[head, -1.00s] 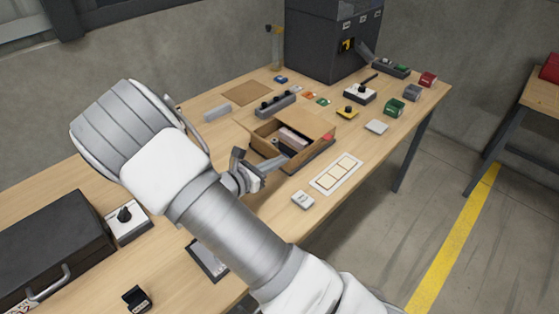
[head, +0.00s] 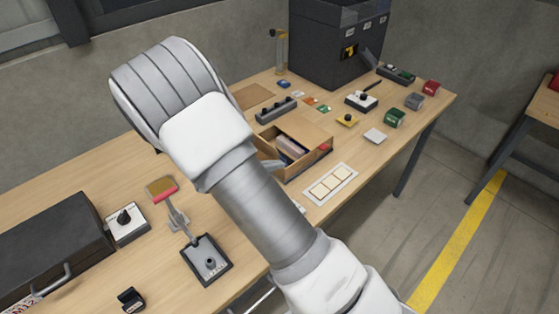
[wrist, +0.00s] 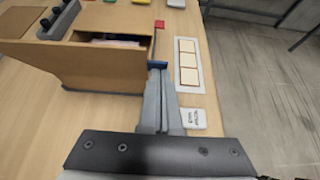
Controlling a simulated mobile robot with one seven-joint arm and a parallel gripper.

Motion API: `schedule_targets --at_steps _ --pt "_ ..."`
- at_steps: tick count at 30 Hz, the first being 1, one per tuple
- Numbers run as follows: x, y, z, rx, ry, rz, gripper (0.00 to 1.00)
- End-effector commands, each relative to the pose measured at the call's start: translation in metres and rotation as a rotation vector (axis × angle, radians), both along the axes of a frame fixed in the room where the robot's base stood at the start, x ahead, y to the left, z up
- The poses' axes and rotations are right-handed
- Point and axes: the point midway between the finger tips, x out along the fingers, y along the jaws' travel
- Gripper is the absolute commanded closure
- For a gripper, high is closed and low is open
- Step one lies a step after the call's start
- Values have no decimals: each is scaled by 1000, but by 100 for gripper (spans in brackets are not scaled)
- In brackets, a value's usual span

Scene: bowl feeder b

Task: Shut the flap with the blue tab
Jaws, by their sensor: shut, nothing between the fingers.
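The open cardboard box (head: 309,166) stands mid-table in the head view, with folders or packets inside. In the wrist view a tan panel (wrist: 95,68), which looks like its near flap, stands raised in front of the opening. The blue tab (wrist: 157,64) is at that panel's right end. My gripper (wrist: 156,76) is shut and empty, its fingertips right at the blue tab; whether they touch is unclear. My arm hides the gripper and blue tab in the head view.
A white panel with cream squares (wrist: 188,62) lies right of the box, with a small white block (wrist: 194,118) nearer. A black switch bar (head: 276,110) stands behind the box. A grey lever plate (head: 207,260) and a black case (head: 50,250) are at the near left.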

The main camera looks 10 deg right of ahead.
Motion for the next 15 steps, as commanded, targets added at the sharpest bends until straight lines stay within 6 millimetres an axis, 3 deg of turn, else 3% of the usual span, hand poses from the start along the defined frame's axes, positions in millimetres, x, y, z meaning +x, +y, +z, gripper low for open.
schedule_targets --at_steps 6,15 --pt "5 -6 16 139 76 -5 100" --pt "15 -23 23 344 193 -6 100"
